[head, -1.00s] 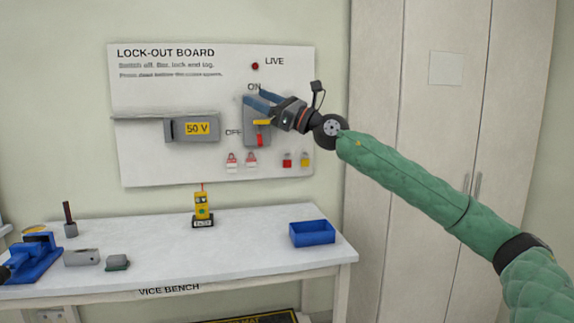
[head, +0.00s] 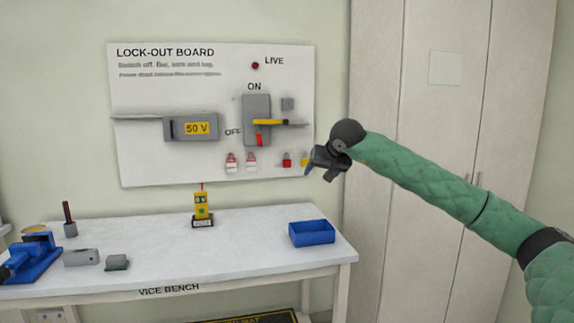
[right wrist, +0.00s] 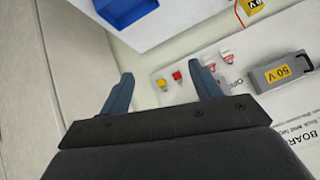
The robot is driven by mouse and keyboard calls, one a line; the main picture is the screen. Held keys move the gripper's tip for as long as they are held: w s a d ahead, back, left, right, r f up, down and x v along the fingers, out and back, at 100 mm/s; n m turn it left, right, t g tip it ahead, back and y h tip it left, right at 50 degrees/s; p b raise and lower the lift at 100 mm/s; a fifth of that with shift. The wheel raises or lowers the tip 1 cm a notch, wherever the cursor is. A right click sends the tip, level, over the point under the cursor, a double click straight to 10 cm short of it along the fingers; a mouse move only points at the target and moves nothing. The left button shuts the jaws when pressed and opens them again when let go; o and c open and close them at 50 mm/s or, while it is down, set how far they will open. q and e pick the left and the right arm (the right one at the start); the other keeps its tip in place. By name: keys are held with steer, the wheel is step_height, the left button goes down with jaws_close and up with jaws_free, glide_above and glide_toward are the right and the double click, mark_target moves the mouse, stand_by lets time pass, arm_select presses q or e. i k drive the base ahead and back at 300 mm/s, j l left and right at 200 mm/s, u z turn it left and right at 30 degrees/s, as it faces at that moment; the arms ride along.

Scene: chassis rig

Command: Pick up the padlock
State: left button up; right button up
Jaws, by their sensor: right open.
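A red padlock (head: 287,160) and a yellow padlock (head: 304,159) hang side by side at the lower right of the lock-out board. My right gripper (head: 318,173) is open and empty, just right of and below the yellow one in the head view. In the right wrist view, the yellow padlock (right wrist: 161,84) and the red padlock (right wrist: 177,75) show beyond and between my two blue-grey fingers (right wrist: 161,74), not touched as far as I see. A small dark part at the head view's left edge may be my left gripper (head: 4,272); its jaws cannot be made out.
The lock-out board (head: 150,150) carries a grey switch box (head: 257,106) with a yellow bar, and red-and-white tags (head: 251,162). Below, the bench (head: 250,245) holds a blue tray (head: 312,232), a yellow meter (head: 202,206) and a blue vice (head: 35,258). A cabinet (head: 420,200) stands at right.

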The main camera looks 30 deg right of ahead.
mark_target(286, 163)
steer(key=i+l, duration=0.2)
steer(key=i, duration=0.3)
steer(key=i+l, duration=0.15)
steer(key=i, duration=0.3)
steer(key=i+l, duration=0.2)
steer(key=i, duration=0.3)
